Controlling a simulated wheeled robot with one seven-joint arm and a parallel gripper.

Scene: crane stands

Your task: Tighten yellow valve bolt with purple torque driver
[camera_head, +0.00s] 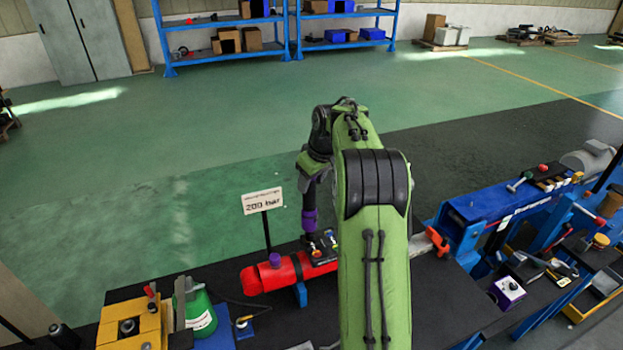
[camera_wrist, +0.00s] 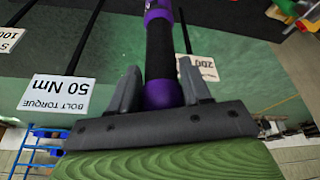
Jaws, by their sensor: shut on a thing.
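My gripper (camera_head: 316,165) hangs at the end of my green arm. In the wrist view my gripper (camera_wrist: 160,82) has its two grey fingers closed on either side of the purple and black torque driver (camera_wrist: 160,50). In the head view the purple driver (camera_head: 309,220) points down, roughly upright, at a dark valve block (camera_head: 320,256) with several small coloured bolts. A yellow spot that may be the yellow valve bolt (camera_head: 316,253) shows there, close to the driver's lower end. I cannot tell whether the tip touches a bolt.
A red cylinder (camera_head: 272,275) lies beside the block, with a "200 bar" sign (camera_head: 262,201) behind it. A "BOLT TORQUE 50 Nm" sign (camera_wrist: 56,93) shows in the wrist view. A yellow block (camera_head: 130,328) and a green container (camera_head: 199,312) stand front left. Blue equipment (camera_head: 505,205) is at right.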

